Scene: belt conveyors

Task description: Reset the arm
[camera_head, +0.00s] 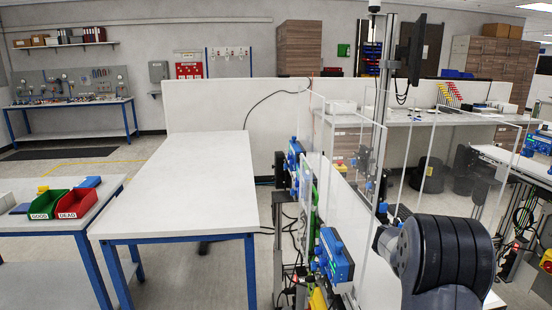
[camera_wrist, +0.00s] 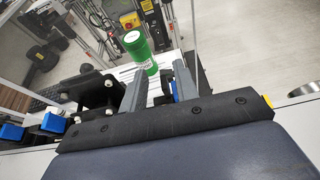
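My gripper (camera_wrist: 161,69) shows in the wrist view with its two grey fingers apart and nothing between them. A green cylinder with a white label (camera_wrist: 138,48) is just beyond the fingertips, near the left finger. I cannot tell how far below or past the fingers it is. My arm's dark ribbed part fills the lower right of the head view; the gripper itself is not visible there.
A conveyor line with blue units (camera_head: 335,255) and clear panels is close to my arm. A long white table (camera_head: 190,180) is clear. Left of it, a side table holds a green bin (camera_head: 47,205) and a red bin (camera_head: 76,204).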

